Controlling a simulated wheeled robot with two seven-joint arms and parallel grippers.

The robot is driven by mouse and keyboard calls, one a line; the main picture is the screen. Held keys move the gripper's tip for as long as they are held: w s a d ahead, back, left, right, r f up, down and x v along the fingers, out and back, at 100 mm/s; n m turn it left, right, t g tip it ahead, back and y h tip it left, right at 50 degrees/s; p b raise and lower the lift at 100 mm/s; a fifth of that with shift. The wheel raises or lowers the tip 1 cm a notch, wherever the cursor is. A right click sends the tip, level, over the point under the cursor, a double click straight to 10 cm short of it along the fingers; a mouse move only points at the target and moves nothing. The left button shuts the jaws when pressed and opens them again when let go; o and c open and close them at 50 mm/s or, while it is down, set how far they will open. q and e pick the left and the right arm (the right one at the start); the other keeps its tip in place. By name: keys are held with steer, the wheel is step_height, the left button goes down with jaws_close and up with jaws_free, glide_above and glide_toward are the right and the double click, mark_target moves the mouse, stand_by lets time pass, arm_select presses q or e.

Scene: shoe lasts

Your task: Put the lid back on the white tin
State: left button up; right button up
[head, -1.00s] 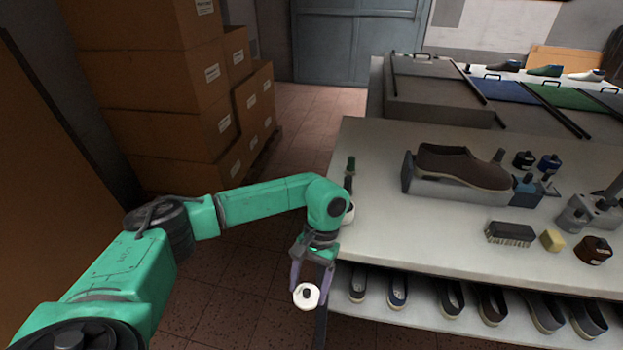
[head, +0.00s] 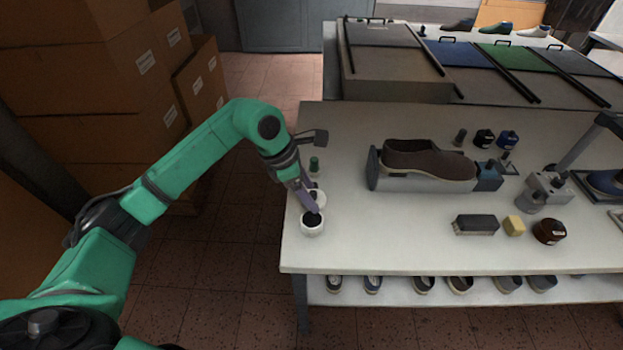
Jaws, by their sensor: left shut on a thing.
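The white tin (head: 312,228) stands upright near the left edge of the table, with its dark open top showing. My left gripper (head: 310,200) is just above and behind it, its fingers tilted down to the right. It is shut on the white lid (head: 318,194), which shows only in part behind a finger. The fingertips overlap the tin's far rim in the picture; I cannot tell whether they touch it. My right gripper is not in view.
A small green bottle (head: 314,163) stands behind the gripper. A brown shoe (head: 428,159) lies on a stand to the right. A brush (head: 476,225), yellow block (head: 514,226) and dark jar (head: 549,232) sit near the front. The tabletop right of the tin is clear.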

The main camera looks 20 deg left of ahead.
mark_target(314, 219)
arm_select(q)
steer(key=shift+s+d+f, duration=0.1)
steer(key=shift+s+f, duration=0.1)
steer(key=shift+f, duration=0.2)
step_height(314, 219, down, 5)
steer(key=b, duration=0.4)
steer(key=shift+s, duration=0.1)
steer(key=shift+f, duration=0.25)
steer(key=shift+r, duration=0.1)
steer(key=shift+b, duration=0.4)
stand_by(0.3)
steer(key=shift+b, duration=0.3)
steer(key=shift+f, duration=0.2)
stand_by(0.5)
